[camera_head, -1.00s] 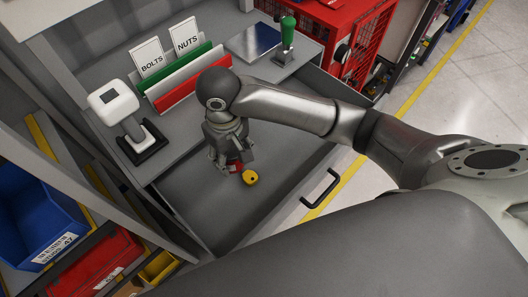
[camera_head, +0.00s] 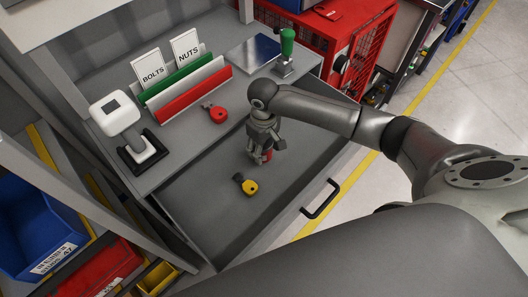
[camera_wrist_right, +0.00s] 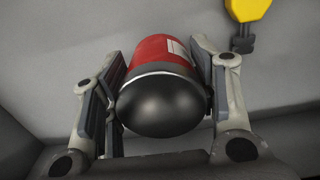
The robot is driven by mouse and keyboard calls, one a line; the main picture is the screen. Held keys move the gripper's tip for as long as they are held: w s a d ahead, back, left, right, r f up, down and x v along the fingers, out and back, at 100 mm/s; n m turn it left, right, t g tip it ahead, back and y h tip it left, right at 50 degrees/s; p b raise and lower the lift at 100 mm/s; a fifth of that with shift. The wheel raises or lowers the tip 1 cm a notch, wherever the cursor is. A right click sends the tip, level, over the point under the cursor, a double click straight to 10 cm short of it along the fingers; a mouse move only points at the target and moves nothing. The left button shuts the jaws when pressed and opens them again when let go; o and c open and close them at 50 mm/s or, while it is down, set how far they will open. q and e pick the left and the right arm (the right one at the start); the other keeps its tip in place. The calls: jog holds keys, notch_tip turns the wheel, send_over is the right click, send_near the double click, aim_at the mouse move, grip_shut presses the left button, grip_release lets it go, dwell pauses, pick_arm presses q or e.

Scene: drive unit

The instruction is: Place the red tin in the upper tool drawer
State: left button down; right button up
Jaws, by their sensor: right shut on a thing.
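The red tin (camera_wrist_right: 162,58), with a dark rounded end and a white label, is between the fingers of my right gripper (camera_wrist_right: 158,95) in the right wrist view. In the head view my right gripper (camera_head: 264,146) is low inside the open drawer (camera_head: 215,205), toward its right back part, and a bit of the red tin (camera_head: 267,155) shows below the fingers. The gripper is shut on the tin. I cannot tell whether the tin touches the drawer floor. My left gripper is not in view.
A yellow tagged item (camera_head: 248,186) lies in the drawer left of the gripper; it also shows in the wrist view (camera_wrist_right: 246,10). A red tagged item (camera_head: 216,113) lies on the worktop, by the bolts and nuts holder (camera_head: 195,92). A white scanner (camera_head: 118,115) stands left. The drawer's front left is clear.

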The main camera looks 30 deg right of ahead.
aim_at(264, 154)
jog(key=shift+f, duration=1.6)
jog(key=shift+f, duration=0.1)
jog(key=o, duration=1.1)
jog(key=shift+o, duration=0.2)
notch_tip(264, 154, up, 12)
jog(key=shift+r, duration=0.15)
